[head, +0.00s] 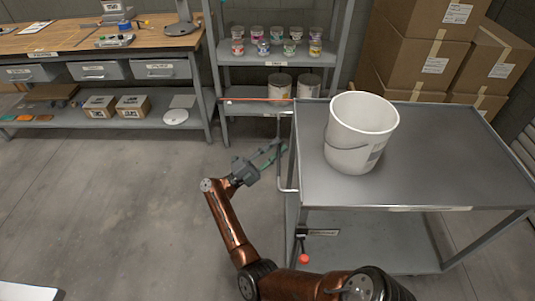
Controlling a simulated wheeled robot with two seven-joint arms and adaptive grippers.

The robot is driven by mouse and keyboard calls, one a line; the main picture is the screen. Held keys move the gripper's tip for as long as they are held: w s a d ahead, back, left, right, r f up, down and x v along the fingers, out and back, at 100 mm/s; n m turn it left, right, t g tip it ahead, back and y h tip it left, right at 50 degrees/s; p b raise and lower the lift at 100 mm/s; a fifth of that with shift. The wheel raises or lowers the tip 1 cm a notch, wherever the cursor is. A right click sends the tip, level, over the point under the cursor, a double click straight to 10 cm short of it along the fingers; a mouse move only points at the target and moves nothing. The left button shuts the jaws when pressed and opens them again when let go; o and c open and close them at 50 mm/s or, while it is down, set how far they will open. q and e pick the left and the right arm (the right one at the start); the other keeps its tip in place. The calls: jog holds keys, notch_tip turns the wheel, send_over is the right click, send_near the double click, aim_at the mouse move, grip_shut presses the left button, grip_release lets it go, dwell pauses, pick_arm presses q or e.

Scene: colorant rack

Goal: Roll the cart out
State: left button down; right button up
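The grey metal cart (440,155) stands at the right, with a flat top tray and a lower shelf. Its pale tubular handle (282,185) is on its left side. A white bucket (362,128) stands upright on the tray. My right gripper (281,150) is at the left of the cart, with its fingertips close to the upright part of the handle. I cannot tell whether they touch it or how far apart the fingers are. A lever with a red knob (303,259) hangs low on the cart's near left side. My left gripper is not in view.
A shelf rack (245,60) with small colorant tubs and larger cans stands behind the cart's left end; a thin red bar (255,100) crosses its front. Stacked cardboard boxes (425,50) are behind the cart. A wooden workbench (60,38) is at back left. The left floor is clear.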

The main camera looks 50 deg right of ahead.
jog(key=v, duration=1.1)
jog(key=shift+w+a, duration=0.15)
jog(key=shift+w, duration=0.05)
jog(key=shift+f, duration=0.1)
